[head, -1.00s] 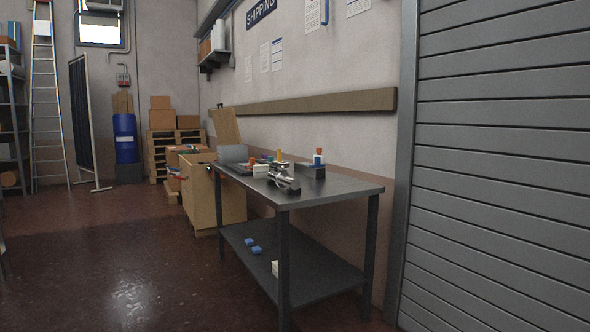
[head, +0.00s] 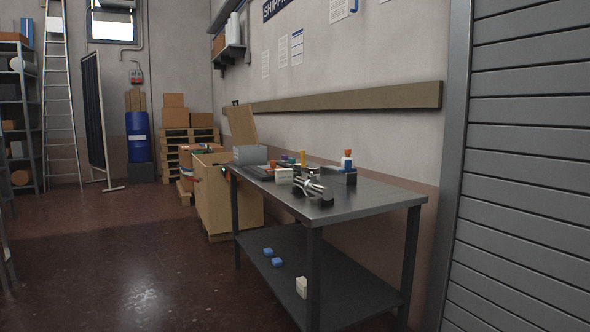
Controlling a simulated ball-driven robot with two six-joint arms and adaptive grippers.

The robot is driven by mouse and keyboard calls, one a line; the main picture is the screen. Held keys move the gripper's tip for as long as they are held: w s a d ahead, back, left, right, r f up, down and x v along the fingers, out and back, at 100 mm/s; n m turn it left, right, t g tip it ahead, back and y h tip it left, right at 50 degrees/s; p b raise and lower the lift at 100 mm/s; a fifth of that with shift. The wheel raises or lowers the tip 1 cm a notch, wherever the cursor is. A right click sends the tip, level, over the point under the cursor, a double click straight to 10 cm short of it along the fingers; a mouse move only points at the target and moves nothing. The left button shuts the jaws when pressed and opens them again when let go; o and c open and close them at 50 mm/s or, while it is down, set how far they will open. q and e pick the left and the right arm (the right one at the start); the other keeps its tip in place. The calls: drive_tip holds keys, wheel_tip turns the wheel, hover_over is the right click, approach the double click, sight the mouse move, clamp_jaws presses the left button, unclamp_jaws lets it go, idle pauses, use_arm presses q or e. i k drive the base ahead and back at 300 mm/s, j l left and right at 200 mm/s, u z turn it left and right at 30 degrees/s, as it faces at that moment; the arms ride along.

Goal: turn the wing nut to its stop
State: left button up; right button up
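A dark metal table (head: 370,203) stands against the wall at centre right in the head view. A shiny metal device (head: 313,190) lies near its front edge. A wing nut cannot be made out at this distance; it may be part of that device, but I cannot tell. Neither of my grippers shows in the view.
The tabletop also holds a grey box (head: 250,154), a white block (head: 284,175) and a dark block (head: 342,176) with a small orange-capped item. Blue pieces (head: 277,262) and a white item (head: 301,287) lie on the lower shelf. Open floor (head: 120,260) is at left.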

sight(312, 171)
drive_tip(key=i+l+u, duration=0.2)
drive_tip(key=u, duration=0.3)
drive_tip(key=i+l+u, duration=0.2)
drive_tip(key=u, duration=0.25)
drive_tip(key=l, duration=0.1)
